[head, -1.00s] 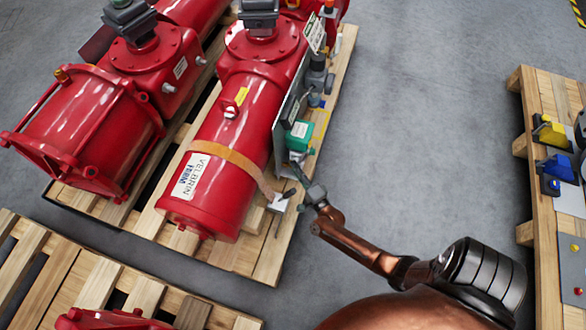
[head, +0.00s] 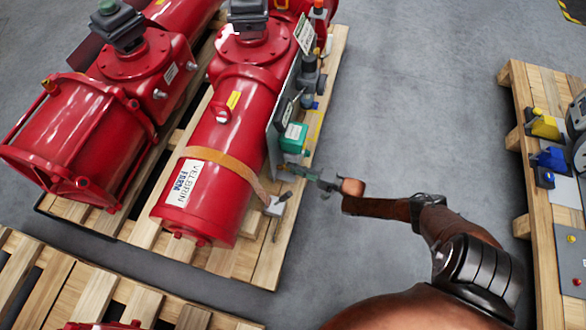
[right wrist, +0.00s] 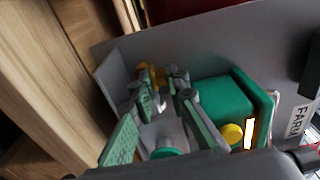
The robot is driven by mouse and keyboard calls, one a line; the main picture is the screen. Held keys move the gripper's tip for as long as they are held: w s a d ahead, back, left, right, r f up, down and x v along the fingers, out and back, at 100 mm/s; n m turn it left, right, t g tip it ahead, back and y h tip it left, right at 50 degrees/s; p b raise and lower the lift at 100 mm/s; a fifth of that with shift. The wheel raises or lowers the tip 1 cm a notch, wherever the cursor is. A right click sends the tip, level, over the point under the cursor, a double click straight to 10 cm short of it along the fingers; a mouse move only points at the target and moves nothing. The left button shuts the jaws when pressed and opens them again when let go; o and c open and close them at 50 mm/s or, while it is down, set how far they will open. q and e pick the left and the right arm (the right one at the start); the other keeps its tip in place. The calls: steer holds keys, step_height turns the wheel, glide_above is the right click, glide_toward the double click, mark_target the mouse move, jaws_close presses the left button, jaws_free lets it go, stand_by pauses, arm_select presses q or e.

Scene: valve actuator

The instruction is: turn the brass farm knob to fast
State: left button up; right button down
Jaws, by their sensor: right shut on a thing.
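The brass knob (right wrist: 150,74) shows in the right wrist view, on the grey panel (right wrist: 205,55) beside a green box (right wrist: 225,105). The fingertips partly hide it, and I cannot read its setting. My right gripper (right wrist: 160,85) is shut on the knob. A FARM label (right wrist: 297,121) is on the panel, right of the green box. In the head view, my right gripper (head: 288,170) reaches in from the right to the panel's edge, just below the green box (head: 293,138). The knob is too small to make out there. My left gripper is not in view.
The panel stands along a red actuator cylinder (head: 215,130) with an orange strap (head: 225,160), on a wooden pallet (head: 262,262). Another red actuator (head: 75,130) lies to the left. A pallet with yellow and blue parts (head: 550,160) is at right. Grey floor (head: 430,110) between is clear.

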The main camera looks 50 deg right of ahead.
steer(key=shift+w+a+r, duration=0.15)
steer(key=shift+w+r, duration=0.1)
steer(key=shift+r, duration=0.15)
steer(key=c, duration=2)
jaws_free()
steer(key=shift+f, duration=0.1)
steer(key=shift+s+f, duration=0.1)
steer(key=shift+s, duration=0.1)
steer(key=shift+s+d, duration=0.25)
steer(key=shift+s, duration=0.1)
steer(key=v, duration=1.1)
